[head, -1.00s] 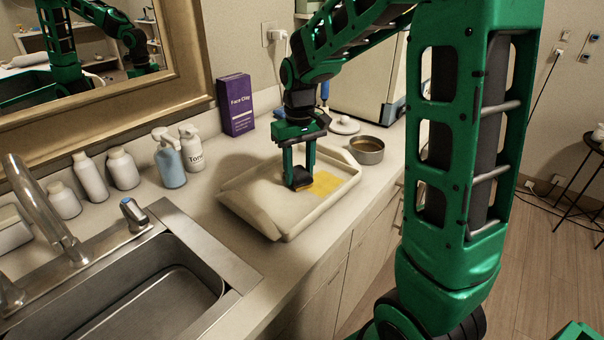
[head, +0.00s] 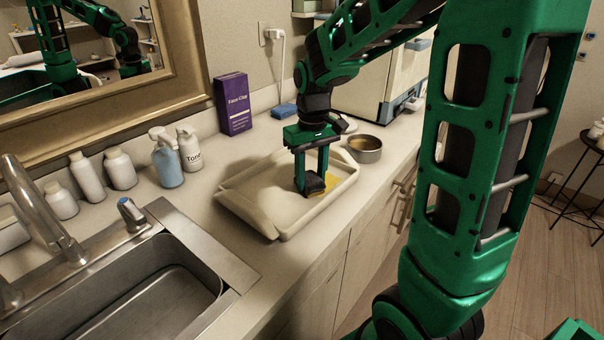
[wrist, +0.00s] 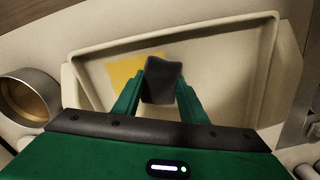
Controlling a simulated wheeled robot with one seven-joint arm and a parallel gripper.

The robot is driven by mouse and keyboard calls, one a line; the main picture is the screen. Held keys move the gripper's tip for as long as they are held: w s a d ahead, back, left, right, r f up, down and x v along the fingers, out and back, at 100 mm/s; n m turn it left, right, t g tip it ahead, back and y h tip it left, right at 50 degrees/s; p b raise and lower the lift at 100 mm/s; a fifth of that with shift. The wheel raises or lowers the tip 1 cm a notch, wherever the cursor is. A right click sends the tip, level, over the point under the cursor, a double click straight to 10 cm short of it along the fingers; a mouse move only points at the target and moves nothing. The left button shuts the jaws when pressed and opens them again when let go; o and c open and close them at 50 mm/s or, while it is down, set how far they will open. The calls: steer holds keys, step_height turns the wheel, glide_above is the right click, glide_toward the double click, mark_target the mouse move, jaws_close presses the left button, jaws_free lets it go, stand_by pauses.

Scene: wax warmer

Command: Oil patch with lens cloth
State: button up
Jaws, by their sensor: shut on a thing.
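A yellow oil patch (head: 332,181) lies on the floor of a cream tray (head: 243,205) on the counter. In the wrist view the patch (wrist: 124,74) shows left of the cloth, inside the tray (wrist: 268,45). My gripper (head: 314,186) points down into the tray and is shut on a dark grey lens cloth (wrist: 162,82). The cloth (head: 314,182) is at the tray floor and hides part of the patch. I cannot tell how firmly it touches.
A round metal tin (head: 365,152) stands right of the tray, a purple box (head: 233,104) and a blue block (head: 284,111) behind it. Pump bottles (head: 168,165) stand to the left, near the sink (head: 150,290). A white appliance (head: 370,85) stands at the back.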

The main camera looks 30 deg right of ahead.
steer(key=shift+s+d, duration=0.15)
steer(key=shift+s, duration=0.2)
steer(key=shift+r, duration=3.5)
steer(key=shift+w, duration=0.1)
